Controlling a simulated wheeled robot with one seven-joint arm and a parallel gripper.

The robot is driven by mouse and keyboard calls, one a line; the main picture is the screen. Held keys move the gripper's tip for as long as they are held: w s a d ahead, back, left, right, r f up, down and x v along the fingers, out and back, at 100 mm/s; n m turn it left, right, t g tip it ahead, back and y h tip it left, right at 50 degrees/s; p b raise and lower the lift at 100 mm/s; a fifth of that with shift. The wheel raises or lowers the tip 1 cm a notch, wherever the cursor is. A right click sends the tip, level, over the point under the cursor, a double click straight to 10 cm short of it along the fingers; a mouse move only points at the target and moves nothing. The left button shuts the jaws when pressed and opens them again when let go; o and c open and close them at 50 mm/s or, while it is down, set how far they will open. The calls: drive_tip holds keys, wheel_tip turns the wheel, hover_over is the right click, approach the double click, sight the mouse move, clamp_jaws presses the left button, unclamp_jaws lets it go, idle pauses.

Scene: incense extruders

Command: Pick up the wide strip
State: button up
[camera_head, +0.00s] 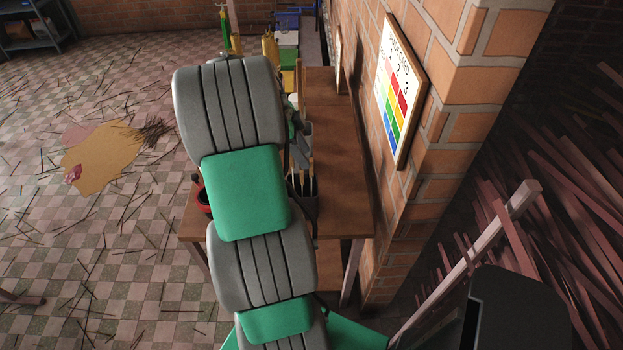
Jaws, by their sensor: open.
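I cannot make out the wide strip for certain. A narrow upright tan piece (302,88) shows at the table's left side, just right of my arm, but I cannot tell whether it is the strip. My grey and green arm reaches away over the wooden table (342,150) and covers much of its left part.
A brick wall (450,130) with a colour chart (398,90) closes off the table's right side. Thin sticks litter the checkered floor (130,240).

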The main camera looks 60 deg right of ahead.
drive_tip(key=x, duration=0.4)
drive_tip(key=shift+s+f+p, duration=0.1)
drive_tip(key=shift+p, duration=0.3)
drive_tip(key=shift+c, duration=0.3)
clamp_jaws()
